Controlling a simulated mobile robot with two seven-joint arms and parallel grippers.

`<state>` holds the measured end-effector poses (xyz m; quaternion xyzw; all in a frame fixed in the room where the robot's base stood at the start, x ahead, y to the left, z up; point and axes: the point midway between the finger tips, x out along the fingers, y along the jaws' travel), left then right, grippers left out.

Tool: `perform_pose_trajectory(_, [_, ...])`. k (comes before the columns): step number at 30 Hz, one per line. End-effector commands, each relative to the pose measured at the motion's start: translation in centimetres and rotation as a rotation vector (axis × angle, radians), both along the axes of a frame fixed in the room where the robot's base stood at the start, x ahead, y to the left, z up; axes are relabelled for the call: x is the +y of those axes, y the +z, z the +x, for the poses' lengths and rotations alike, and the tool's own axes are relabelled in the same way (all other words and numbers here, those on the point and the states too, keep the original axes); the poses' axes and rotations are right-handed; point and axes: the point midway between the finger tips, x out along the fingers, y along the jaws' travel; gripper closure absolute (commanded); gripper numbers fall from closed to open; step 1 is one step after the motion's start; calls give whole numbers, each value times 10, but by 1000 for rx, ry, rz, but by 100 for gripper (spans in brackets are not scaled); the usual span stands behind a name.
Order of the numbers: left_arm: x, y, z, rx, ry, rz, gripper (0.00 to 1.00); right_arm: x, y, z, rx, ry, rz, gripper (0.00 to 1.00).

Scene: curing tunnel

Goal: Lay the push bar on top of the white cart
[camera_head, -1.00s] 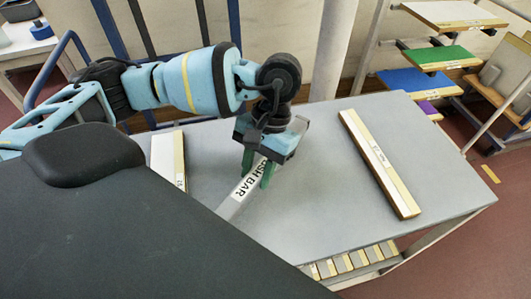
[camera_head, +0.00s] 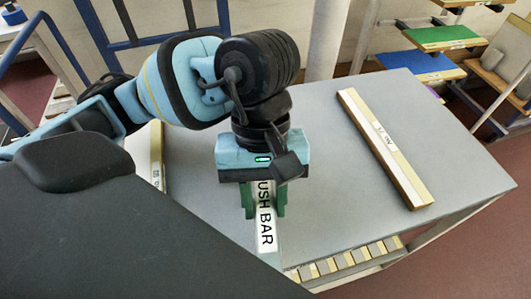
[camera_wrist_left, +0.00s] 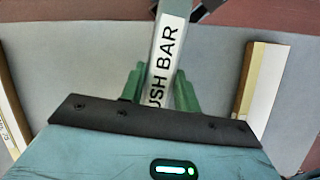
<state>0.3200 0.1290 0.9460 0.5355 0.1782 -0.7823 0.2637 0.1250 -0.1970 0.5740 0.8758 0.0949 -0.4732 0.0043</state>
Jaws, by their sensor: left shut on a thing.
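The push bar (camera_head: 266,239) is a pale grey bar with a white label reading "USH BAR", the first letter covered. My left gripper (camera_head: 264,208) points down and is shut on it, with a green finger on each side. In the left wrist view the bar (camera_wrist_left: 167,48) runs up the picture from between the fingers (camera_wrist_left: 157,88). The bar is over the grey table top (camera_head: 330,185); I cannot tell whether it touches it. A pale stand (camera_head: 8,32) at the far upper left may be the white cart, mostly cut off. My right gripper is out of view.
A wooden-edged labelled bar (camera_head: 386,150) lies on the right of the table top, another (camera_head: 157,150) on the left. A slatted lower shelf (camera_head: 345,262) shows below. Stepped coloured shelves (camera_head: 440,37) stand at upper right. A blue frame (camera_head: 135,43) stands behind my arm.

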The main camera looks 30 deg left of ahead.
Motion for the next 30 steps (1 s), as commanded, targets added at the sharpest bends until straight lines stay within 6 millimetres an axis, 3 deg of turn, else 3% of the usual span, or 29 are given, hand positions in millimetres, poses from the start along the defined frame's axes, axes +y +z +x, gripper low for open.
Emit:
perform_pose_trajectory(7, [-10, 3, -17, 14, 163, -13, 100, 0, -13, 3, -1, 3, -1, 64])
perform_pose_trajectory(16, [-10, 5, -17, 18, 198, -14, 100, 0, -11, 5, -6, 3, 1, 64])
perform_pose_trajectory(20, [0, 4, -3, 20, 203, -11, 100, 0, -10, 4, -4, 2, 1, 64])
perform_pose_trajectory(30, [43, -3, 59, 18, 202, -12, 100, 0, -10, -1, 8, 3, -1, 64])
